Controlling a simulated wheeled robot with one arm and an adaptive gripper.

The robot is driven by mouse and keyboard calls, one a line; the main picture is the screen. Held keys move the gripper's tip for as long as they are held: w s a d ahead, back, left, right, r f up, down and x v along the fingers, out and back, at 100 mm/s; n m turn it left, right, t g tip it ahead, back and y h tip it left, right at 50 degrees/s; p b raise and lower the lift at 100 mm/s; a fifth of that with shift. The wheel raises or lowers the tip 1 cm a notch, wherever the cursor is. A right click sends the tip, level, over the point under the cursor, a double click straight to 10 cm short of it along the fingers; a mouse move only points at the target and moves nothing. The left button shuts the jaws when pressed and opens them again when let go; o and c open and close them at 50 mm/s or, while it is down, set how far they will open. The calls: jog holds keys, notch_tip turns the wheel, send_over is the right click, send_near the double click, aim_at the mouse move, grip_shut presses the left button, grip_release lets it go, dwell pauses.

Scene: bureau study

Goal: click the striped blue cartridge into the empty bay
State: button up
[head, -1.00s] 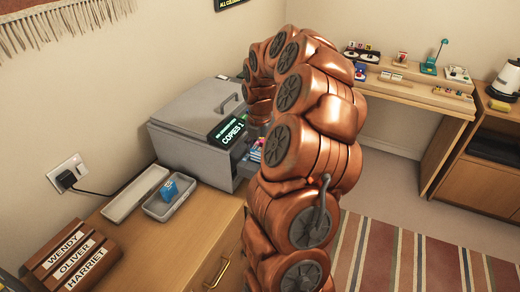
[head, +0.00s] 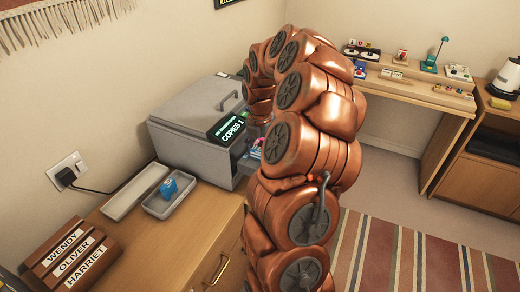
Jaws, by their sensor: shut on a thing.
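The grey copier (head: 190,120) stands on the wooden cabinet, its green display reading COPIES 1. In its front opening, partly behind my arm, small blue and pink shapes (head: 257,146) show. I cannot make out separate cartridges or an empty bay there. A small blue block with pale marks (head: 169,188) sits in the nearer grey tray (head: 158,208). Whether it is striped is too small to tell. My copper arm curves over to the copier's front. My gripper and anything it holds are hidden behind the arm.
A longer, empty pale tray (head: 135,192) lies beside the grey tray. A name rack (head: 72,258) stands at the cabinet's front left. A desk (head: 420,92) with small items is at the back right. A kettle (head: 507,78) stands on a right-hand unit.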

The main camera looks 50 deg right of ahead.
aim_at(260, 149)
jog(key=o, duration=1.2)
notch_tip(260, 149, up, 12)
dwell(0.4)
jog(key=s+a+r+m, duration=0.1)
jog(key=s+a+m, duration=0.25)
jog(key=a, duration=0.85)
jog(key=s+a+r+m, duration=0.1)
jog(key=s+a+m, duration=0.3)
jog(key=a, duration=0.7)
jog(key=s+a+f+m, duration=0.2)
jog(key=s+a+m, duration=0.1)
jog(key=s+m, duration=0.1)
jog(key=s+a+f+m+g, duration=0.1)
jog(key=s+a+f+m, duration=0.1)
jog(key=s+m, duration=0.3)
jog(key=s+a+f+m, duration=0.2)
jog(key=s+a+m, duration=0.2)
jog(key=s, duration=0.3)
jog(key=shift+s+a+f+m+g, duration=0.15)
jog(key=shift+a+f+m+g, duration=0.1)
jog(key=shift+a+m+g, duration=0.15)
